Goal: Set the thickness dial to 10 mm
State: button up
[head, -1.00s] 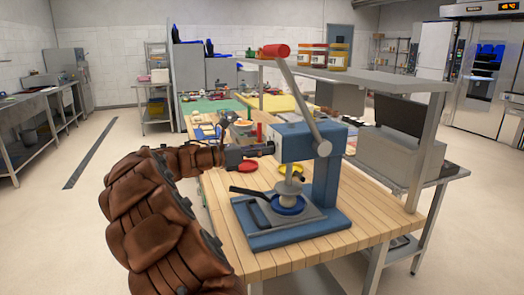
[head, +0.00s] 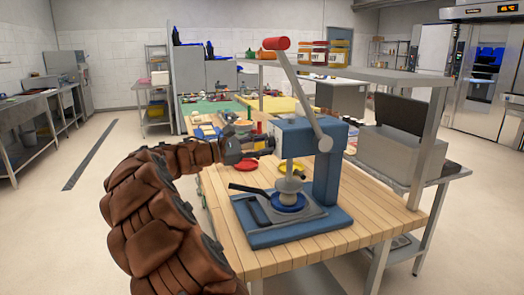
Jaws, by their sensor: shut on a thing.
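The blue dough press (head: 327,182) stands upright on the wooden worktop, its lever with a red grip (head: 279,43) raised. Its plunger (head: 289,186) is over a blue dish (head: 287,203) on the press base. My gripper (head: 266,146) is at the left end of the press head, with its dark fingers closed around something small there. That is where the thickness dial seems to be. The fingers hide most of it, and no scale or number can be read. My brown-sleeved arm comes in from the lower left.
The wooden worktop (head: 262,258) is clear in front of the press. Red (head: 257,153) and yellow (head: 295,165) items lie behind it. A shelf (head: 375,73) with several jars runs above, its post (head: 430,145) to the right.

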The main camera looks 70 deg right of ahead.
jog(key=shift+m+b, duration=0.85)
jog(key=shift+m, duration=0.95)
jog(key=o, duration=1.1)
jog(key=shift+o, duration=0.2)
jog(key=v, duration=1.2)
